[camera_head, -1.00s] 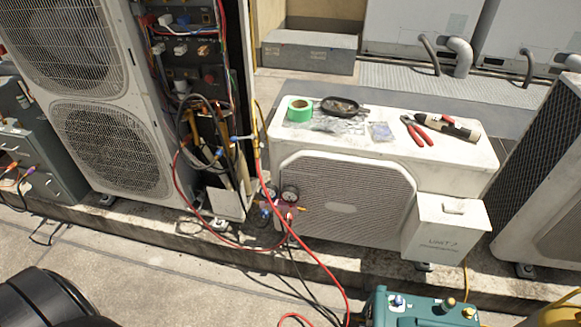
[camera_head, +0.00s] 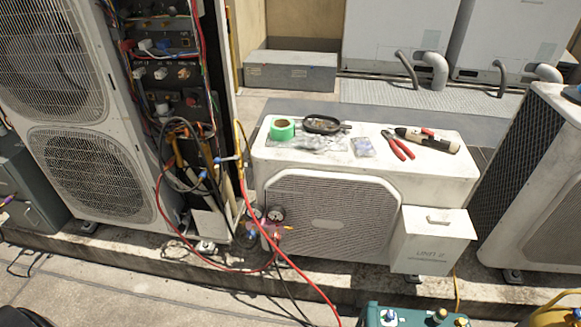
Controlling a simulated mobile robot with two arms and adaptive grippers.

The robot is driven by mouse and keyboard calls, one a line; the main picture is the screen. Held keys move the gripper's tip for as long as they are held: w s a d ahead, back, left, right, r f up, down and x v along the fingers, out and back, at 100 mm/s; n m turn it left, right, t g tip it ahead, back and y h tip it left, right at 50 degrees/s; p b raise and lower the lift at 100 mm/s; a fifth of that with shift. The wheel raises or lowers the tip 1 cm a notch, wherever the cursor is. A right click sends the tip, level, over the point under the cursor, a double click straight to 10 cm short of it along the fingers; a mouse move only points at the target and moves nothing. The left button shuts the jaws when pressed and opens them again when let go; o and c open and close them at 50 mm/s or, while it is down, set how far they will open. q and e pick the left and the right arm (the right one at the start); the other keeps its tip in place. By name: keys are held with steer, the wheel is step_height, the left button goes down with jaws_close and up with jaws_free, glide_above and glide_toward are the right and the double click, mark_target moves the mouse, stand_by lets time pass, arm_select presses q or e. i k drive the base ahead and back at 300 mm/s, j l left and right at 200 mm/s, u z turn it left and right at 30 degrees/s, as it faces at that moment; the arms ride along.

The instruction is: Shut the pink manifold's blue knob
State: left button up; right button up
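The pink manifold (camera_head: 270,233) hangs in front of the left end of the low condenser, with two round dark gauges (camera_head: 276,213) on top. A small blue knob (camera_head: 249,227) seems to sit at its left side; it is too small to tell how far it is turned. An orange-yellow fitting shows at its right side. Red and dark hoses run from and around the manifold. Neither of my grippers is in view.
A tall condenser (camera_head: 95,180) with open wiring stands left. A teal machine (camera_head: 415,315) stands at front. A red hose crosses the floor.

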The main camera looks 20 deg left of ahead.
mark_target(252, 234)
steer(key=j+u, duration=0.1)
steer(key=u, duration=0.35)
steer(key=j+u, duration=0.15)
steer(key=u, duration=0.35)
